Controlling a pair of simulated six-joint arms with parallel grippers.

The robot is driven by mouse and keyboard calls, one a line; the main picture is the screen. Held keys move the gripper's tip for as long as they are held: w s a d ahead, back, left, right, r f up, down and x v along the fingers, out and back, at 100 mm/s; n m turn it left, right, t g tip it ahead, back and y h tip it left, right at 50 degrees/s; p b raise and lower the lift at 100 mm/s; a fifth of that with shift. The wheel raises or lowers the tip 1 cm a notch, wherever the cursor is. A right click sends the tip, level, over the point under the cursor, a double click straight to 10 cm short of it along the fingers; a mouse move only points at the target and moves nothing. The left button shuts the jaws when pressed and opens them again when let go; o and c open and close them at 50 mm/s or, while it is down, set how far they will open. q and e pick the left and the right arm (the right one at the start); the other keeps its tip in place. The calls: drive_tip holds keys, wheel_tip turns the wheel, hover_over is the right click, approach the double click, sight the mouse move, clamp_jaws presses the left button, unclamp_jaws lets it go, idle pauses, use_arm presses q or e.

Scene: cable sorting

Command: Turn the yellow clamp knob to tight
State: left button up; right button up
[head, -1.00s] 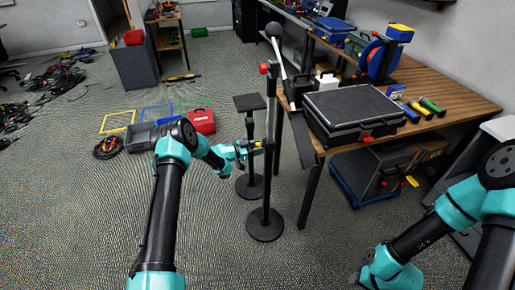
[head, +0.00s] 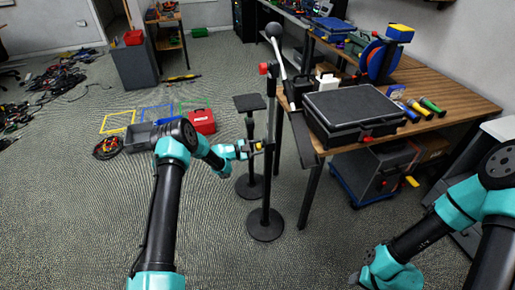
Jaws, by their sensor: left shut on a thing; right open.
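The yellow clamp knob (head: 258,147) is a small yellow spot partway up a black upright stand (head: 265,190) in the middle of the head view. My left gripper (head: 250,148) reaches in from the left and is shut on the knob, hiding most of it. How far the knob is turned cannot be seen at this size. My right gripper (head: 362,280) is low at the right, near the bottom edge, apart from the stand. Its fingers are hard to make out.
A second stand with a flat black top (head: 249,103) is close behind the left gripper. A wooden bench (head: 450,95) with a black case (head: 352,115) stands to the right. A red toolbox (head: 202,121) and coloured floor frames lie left. Floor in front is clear.

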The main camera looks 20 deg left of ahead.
use_arm(q)
drive_tip(key=m, duration=0.6)
drive_tip(key=shift+m, duration=0.3)
drive_tip(key=m, duration=0.6)
drive_tip(key=shift+r, duration=0.1)
drive_tip(key=o, duration=0.9)
drive_tip(key=shift+a, duration=0.1)
drive_tip(key=v, duration=1.7)
drive_tip(key=shift+s, duration=0.1)
